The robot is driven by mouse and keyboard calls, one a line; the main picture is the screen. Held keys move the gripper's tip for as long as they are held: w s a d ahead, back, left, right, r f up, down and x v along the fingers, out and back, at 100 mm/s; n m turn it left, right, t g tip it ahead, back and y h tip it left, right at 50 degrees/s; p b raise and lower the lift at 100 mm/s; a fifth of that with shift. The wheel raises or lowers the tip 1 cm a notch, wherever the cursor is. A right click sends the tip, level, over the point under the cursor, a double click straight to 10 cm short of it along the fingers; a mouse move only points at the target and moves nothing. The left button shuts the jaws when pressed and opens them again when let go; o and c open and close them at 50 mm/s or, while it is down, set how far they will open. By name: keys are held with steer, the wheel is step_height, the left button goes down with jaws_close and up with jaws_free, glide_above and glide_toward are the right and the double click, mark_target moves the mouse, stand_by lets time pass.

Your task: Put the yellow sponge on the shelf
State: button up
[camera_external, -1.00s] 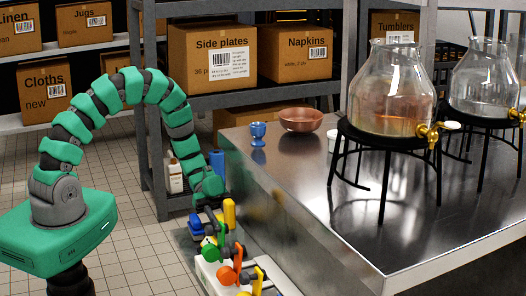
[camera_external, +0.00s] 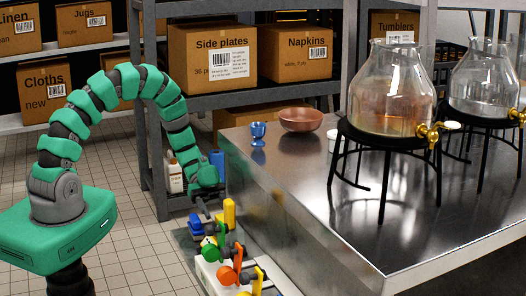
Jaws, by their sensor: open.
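My gripper (camera_external: 203,208) points down at the end of my green arm, low beside the left end of the steel counter. The jaws are small and partly blend with the things behind them; they are open. A small yellow block-like thing (camera_external: 229,213) is just right of the gripper; I cannot tell whether it is the sponge or a fitting. A blue thing (camera_external: 199,231) lies below the gripper. I cannot make out the sponge for certain. The grey metal shelf (camera_external: 262,93) stands behind, with boxes on its middle board.
The steel counter (camera_external: 290,190) holds a blue cup (camera_external: 258,131), a copper bowl (camera_external: 301,119) and glass dispensers (camera_external: 391,90) on black stands. Bottles (camera_external: 174,176) stand on the lowest shelf board. The tiled floor at left is clear.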

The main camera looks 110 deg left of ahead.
steer(key=p+v, duration=0.1)
steer(key=v, duration=0.7)
